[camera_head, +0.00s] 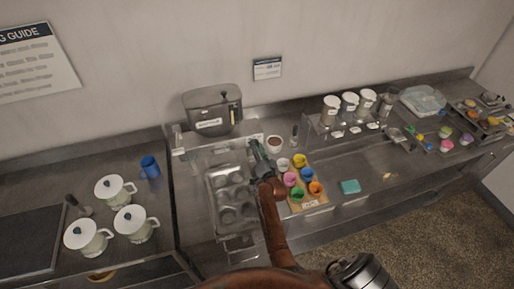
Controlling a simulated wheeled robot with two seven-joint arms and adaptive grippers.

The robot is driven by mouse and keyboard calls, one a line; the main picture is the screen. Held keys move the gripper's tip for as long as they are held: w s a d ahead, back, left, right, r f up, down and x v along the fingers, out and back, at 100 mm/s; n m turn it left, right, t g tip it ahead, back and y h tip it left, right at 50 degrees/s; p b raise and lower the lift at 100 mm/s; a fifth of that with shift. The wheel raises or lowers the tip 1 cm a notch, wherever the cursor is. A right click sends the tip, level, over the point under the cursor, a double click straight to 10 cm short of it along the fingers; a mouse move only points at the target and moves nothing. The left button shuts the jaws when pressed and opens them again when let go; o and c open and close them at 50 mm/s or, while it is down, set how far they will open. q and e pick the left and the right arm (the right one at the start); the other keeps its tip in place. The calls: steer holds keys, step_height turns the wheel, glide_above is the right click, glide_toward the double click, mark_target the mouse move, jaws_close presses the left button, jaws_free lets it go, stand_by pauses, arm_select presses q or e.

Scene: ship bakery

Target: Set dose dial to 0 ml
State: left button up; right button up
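A grey dispenser-like box (212,111) with a white label stands against the back wall. A small dark knob or lever shows on its right side. I cannot make out a dose dial or any ml markings at this size. My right gripper (255,148) is on the reddish-brown arm, over the right edge of a metal muffin tray (214,199), in front of and to the right of the box. It appears apart from the box. Its fingers are small and dark, so I cannot tell if they are open or shut. My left gripper is not in view.
A board of coloured cups (308,203) and a brown-filled cup (274,144) are close to my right gripper. White lidded pots (84,236) and a blue mug (150,167) stand at left. Lidded jars (331,104) stand at back right. A teal block (350,187) lies on the counter.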

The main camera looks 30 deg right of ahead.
steer(key=c, duration=0.6)
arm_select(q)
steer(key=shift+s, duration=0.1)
arm_select(e)
steer(key=shift+n, duration=0.3)
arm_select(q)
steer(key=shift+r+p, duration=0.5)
arm_select(e)
steer(key=n, duration=0.8)
steer(key=shift+n, duration=0.3)
